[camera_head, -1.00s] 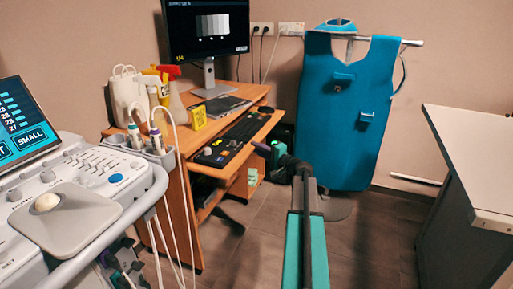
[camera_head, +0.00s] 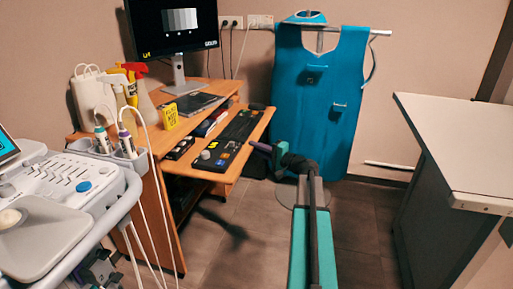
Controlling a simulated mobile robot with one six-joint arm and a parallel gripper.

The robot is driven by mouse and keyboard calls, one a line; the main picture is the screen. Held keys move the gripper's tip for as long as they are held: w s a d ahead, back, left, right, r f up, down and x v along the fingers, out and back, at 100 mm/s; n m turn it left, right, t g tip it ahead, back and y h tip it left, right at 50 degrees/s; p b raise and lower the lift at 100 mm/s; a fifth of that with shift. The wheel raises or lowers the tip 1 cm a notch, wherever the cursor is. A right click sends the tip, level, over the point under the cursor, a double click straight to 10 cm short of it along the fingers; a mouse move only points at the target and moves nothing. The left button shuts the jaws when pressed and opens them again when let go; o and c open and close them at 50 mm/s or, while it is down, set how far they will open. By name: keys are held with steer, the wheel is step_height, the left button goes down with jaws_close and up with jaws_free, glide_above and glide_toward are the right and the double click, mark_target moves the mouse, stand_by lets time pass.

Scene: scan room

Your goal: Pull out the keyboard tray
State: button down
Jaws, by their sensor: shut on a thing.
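The keyboard tray (camera_head: 225,178) is a wooden board sticking out from under the desk top (camera_head: 168,142). A long black keyboard (camera_head: 232,138) with a round knob and coloured keys lies on it. My gripper (camera_head: 256,146) is at the tray's outer edge, about midway along, and is shut on that edge. The fingertips are small and dark, so the exact grip is hard to see. My arm reaches up to it from the bottom of the picture.
A monitor (camera_head: 178,35), spray bottles (camera_head: 130,83) and a yellow box (camera_head: 169,116) stand on the desk. An ultrasound console (camera_head: 65,190) with hanging cables is at left. A teal apron (camera_head: 318,95) hangs behind. A pale-topped table (camera_head: 475,140) is at right. Floor (camera_head: 255,225) beside the tray is clear.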

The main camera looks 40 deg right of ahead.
steer(key=shift+w+d+r, duration=0.1)
steer(key=shift+w+d, duration=0.05)
steer(key=shift+d, duration=0.05)
steer(key=c, duration=1.8)
jaws_free()
steer(key=shift+o, duration=0.4)
steer(key=shift+a, duration=0.15)
steer(key=p+v, duration=0.2)
steer(key=v, duration=1.1)
steer(key=shift+s, duration=0.35)
steer(key=shift+a, duration=0.1)
